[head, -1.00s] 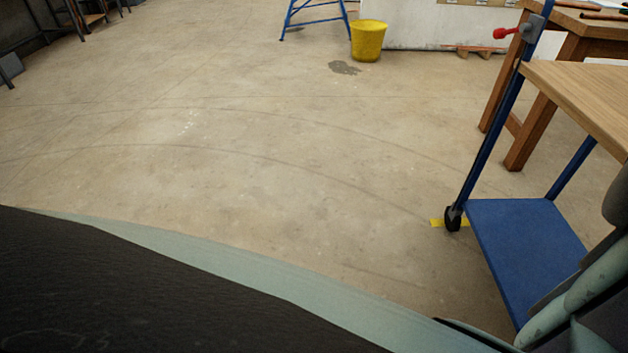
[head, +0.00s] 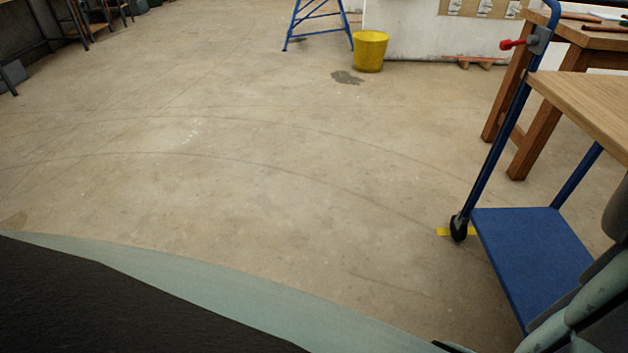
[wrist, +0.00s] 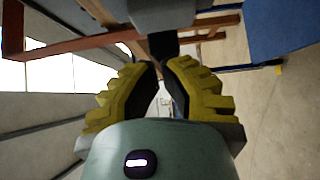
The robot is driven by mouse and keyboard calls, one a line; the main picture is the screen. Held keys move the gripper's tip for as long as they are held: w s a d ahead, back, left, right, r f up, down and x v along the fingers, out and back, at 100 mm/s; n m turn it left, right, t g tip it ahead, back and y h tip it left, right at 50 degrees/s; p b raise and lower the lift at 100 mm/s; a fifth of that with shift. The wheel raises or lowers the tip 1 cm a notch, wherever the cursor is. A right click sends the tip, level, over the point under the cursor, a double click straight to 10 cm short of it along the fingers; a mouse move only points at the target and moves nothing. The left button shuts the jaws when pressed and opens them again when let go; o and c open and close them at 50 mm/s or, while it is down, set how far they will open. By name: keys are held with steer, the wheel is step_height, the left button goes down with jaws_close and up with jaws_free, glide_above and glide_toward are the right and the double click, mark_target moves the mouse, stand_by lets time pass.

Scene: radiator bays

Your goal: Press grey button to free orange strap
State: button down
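I cannot make out a grey button or an orange strap in either view. My gripper (wrist: 164,66) shows in the wrist view with two ribbed yellow fingers and dark inner pads. The fingertips are close together, and I cannot tell if they touch. A grey block (wrist: 160,13) with a dark stub below it is in line just beyond the fingertips; what it belongs to is unclear. No held object is visible.
A blue trolley (head: 533,255) with a wooden top (head: 585,105) stands at the right; a red-handled grey clamp (head: 538,40) is on its post. A wooden bench (head: 535,140) is behind it. A yellow bucket (head: 369,52) and blue stepladder (head: 318,25) stand far back. The middle floor is clear.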

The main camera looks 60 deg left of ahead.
steer(key=s+d, duration=0.2)
steer(key=s, duration=0.7)
steer(key=shift+p, duration=0.45)
steer(key=shift+s, duration=0.1)
